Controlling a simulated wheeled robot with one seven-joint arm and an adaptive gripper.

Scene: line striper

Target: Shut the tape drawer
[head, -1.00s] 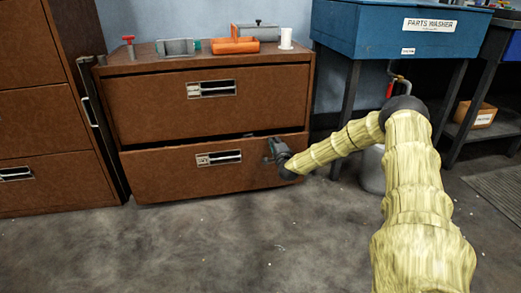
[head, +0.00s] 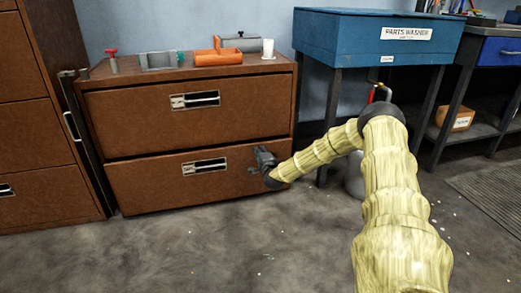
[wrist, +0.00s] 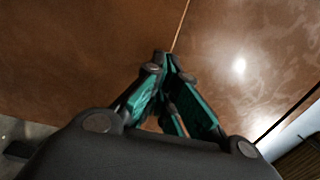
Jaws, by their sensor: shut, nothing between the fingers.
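A brown two-drawer cabinet stands at the centre left in the head view. Its upper drawer (head: 140,118) is shut. Its lower drawer (head: 140,185) now looks flush or almost flush with the cabinet; both have a pull and a label too small to read, so I cannot tell by name which is the tape drawer. My gripper (head: 256,160) is at the lower drawer's upper right corner. In the wrist view my gripper (wrist: 164,62) is shut and empty, its tips at or very near the brown front (wrist: 80,60); contact is not clear.
An orange tool (head: 218,57), a grey holder (head: 158,61) and a white cup (head: 268,48) stand on the cabinet top. The blue parts washer (head: 370,45) is at the right, and a brown cabinet (head: 35,150) at the left. The floor in front is clear.

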